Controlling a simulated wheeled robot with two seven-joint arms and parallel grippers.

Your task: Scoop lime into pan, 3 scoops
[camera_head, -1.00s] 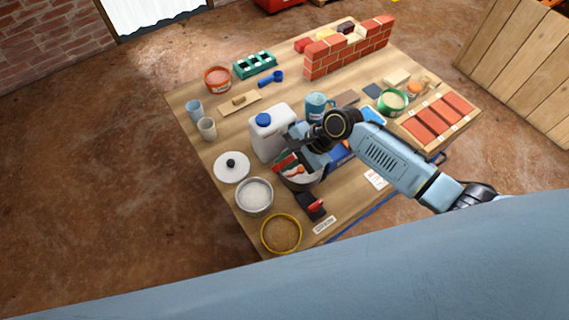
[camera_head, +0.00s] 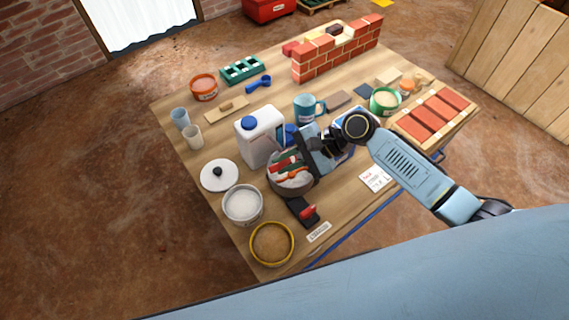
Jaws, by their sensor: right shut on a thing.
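A grey tub of white powder (camera_head: 243,204), which looks like the lime, stands left of the pan. A blue scoop (camera_head: 260,84) lies at the back of the table. My left gripper is not in view.
A white jug with a blue cap (camera_head: 257,138) stands just behind the pan. A white lid (camera_head: 219,175) and a yellow-rimmed sand tub (camera_head: 272,243) are at the left front. A small brick wall (camera_head: 338,53) is behind.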

